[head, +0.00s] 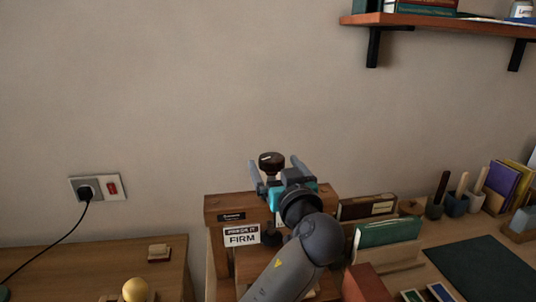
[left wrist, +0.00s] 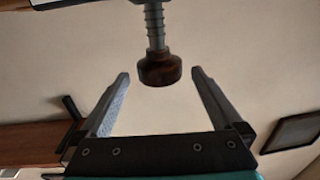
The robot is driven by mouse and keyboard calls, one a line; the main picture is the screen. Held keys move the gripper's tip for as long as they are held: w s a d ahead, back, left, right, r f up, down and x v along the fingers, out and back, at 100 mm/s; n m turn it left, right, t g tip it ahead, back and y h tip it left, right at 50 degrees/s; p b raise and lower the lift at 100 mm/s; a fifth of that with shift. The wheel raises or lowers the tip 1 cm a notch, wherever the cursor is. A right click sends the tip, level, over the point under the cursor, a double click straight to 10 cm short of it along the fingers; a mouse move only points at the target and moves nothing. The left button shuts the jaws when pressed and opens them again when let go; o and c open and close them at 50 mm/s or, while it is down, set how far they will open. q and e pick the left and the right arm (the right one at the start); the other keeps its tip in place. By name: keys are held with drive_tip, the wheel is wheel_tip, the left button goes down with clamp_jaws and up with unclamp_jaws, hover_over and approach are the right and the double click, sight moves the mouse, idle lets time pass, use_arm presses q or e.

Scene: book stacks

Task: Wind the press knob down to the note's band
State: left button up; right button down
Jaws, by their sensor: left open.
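The press knob (head: 271,160) is dark brown and round, on top of the wooden press (head: 224,203). In the left wrist view the knob (left wrist: 160,71) sits on a threaded metal screw (left wrist: 154,25). My left gripper (head: 275,163) is open, with one finger on each side of the knob in the picture and visible gaps to both. I cannot tell if the fingertips reach its depth. A white note (head: 241,236) reading "FIRM" hangs on the press front below a small dark plate (head: 231,216). My left arm hides part of the press. My right gripper is out of view.
A wall shelf (head: 450,24) is at upper right. Right of the press are books (head: 387,233), tool holders (head: 457,204) and a dark mat (head: 480,268). A left table (head: 70,262) holds a yellow ball (head: 135,289). A socket (head: 86,189) with a cord is on the wall.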

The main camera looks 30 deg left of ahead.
sight(268, 154)
use_arm(q)
drive_tip(key=x, duration=0.6)
drive_tip(key=shift+w+a, duration=0.1)
drive_tip(key=shift+a, duration=0.05)
drive_tip(key=c, duration=1.4)
